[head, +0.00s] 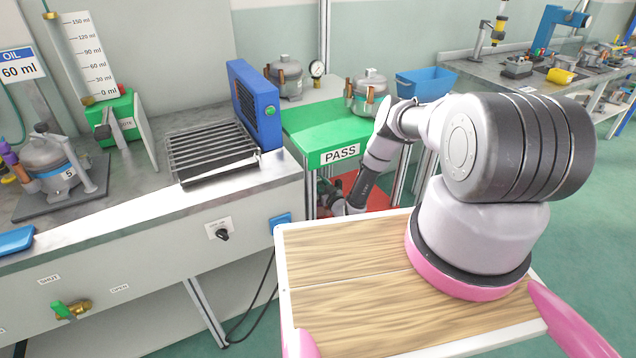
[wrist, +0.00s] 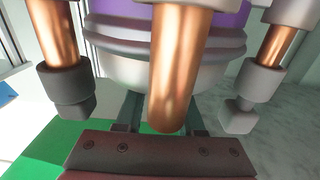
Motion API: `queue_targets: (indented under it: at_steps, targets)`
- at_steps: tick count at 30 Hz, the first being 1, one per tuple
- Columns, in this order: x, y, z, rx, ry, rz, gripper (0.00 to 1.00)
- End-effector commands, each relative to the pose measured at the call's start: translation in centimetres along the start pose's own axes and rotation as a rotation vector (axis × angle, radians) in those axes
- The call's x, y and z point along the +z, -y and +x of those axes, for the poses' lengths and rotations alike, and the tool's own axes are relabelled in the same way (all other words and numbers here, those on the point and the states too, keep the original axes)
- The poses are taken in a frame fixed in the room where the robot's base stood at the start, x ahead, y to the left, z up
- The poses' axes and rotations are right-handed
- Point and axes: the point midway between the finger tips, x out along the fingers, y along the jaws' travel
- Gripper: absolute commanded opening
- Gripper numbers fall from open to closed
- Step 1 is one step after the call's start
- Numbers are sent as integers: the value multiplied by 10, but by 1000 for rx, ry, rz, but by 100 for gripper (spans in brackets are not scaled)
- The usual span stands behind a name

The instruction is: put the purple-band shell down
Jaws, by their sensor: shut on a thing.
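The purple-band shell (wrist: 228,18) fills the upper part of the wrist view, with a purple band, a grey rim, a pale rounded body and copper tubes. My gripper (wrist: 160,122) is shut on it, its dark fingers reaching either side of the middle copper tube. In the head view my gripper (head: 331,194) is low, beyond the wooden top and beside the green PASS table (head: 306,130). The held shell is mostly hidden there by the table. A bright green surface shows at lower left of the wrist view; I cannot tell whether the shell touches anything.
A grey shell (head: 370,88) stands on the PASS table, with another shell (head: 285,76) behind it. A blue bin (head: 426,82) is at the back. A red surface (head: 378,196) lies low under the table. A blue fan unit (head: 256,105) and a rack (head: 210,147) stand left.

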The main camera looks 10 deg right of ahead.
Motion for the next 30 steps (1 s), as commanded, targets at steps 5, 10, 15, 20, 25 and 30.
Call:
queue_targets:
  at_steps: [5, 10, 15, 20, 25, 30]
  targets:
    - [2, 0, 0, 0, -1, 0, 53]
    - [2, 0, 0, 0, 0, 0, 67]
    - [2, 0, 0, 0, 0, 0, 67]
    - [0, -1, -9, 2, 1, 0, 67]
    - [1, -1, -42, 4, 4, 4, 67]
    - [0, -1, -79, 4, 2, 3, 67]
